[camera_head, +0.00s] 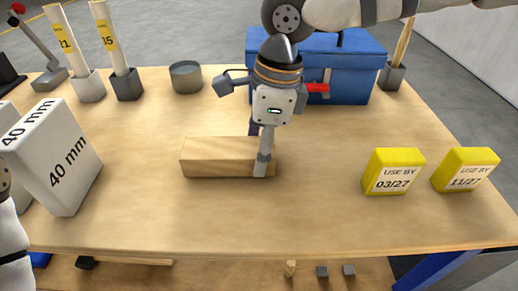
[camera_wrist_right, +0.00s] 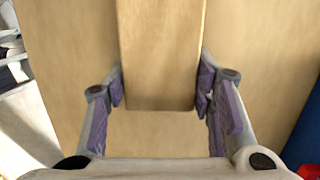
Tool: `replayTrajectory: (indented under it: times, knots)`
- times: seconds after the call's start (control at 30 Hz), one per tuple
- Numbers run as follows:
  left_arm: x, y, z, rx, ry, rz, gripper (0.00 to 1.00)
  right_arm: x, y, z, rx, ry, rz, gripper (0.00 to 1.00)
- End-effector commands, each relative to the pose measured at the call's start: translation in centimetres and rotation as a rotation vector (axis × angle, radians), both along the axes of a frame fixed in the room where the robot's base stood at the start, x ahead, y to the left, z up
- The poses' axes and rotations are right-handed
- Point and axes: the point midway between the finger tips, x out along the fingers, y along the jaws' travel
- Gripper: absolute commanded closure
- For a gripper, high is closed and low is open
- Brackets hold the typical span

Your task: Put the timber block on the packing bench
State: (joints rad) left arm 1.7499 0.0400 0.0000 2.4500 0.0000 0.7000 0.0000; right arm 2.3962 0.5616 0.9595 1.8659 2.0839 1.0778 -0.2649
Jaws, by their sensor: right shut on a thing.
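The timber block (camera_head: 215,158) is a pale wooden bar lying level, lengthwise across the middle of the wooden bench (camera_head: 240,225). My right gripper (camera_head: 259,150) comes down from above and is shut on the block near its right end, one finger in front and one behind. In the right wrist view the block (camera_wrist_right: 160,60) sits between the purple finger pads of the gripper (camera_wrist_right: 160,90). I cannot tell whether the block touches the bench top or is slightly above it. My left gripper is out of view; only part of my left arm shows at the left edge.
White 40 mm boxes (camera_head: 60,155) stand at left. Yellow USE BY blocks (camera_head: 392,172) sit at right. Behind are a blue box (camera_head: 345,75), a grey cup (camera_head: 186,77) and tubes in holders (camera_head: 126,84). The bench's front middle is clear.

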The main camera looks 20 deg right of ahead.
Motion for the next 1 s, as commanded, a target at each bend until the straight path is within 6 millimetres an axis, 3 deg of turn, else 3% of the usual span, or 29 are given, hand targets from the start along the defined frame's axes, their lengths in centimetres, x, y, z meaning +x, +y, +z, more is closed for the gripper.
replayTrajectory:
  times: [0.07,0.37,0.4,0.47,0.8,0.87,1.0]
  knots:
    - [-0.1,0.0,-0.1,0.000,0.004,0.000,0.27,0.0,0.0,-0.9,0.001,-0.003,0.001,0.86]
    - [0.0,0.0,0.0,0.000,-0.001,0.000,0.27,0.0,0.1,-1.0,0.002,-0.005,-0.001,0.86]
    - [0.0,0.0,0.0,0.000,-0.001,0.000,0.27,0.0,0.1,-1.0,0.001,-0.003,0.000,0.44]
    - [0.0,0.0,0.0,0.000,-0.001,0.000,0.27,0.0,0.1,-1.0,0.001,-0.003,0.000,0.30]
    - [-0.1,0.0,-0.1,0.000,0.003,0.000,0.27,0.0,0.1,-0.7,0.002,-0.005,-0.001,0.30]
    - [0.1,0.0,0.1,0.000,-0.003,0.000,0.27,0.1,-0.1,0.3,0.002,-0.009,-0.001,0.30]
    - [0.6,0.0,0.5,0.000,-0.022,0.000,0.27,-0.1,-0.6,4.1,0.003,-0.014,-0.002,0.30]
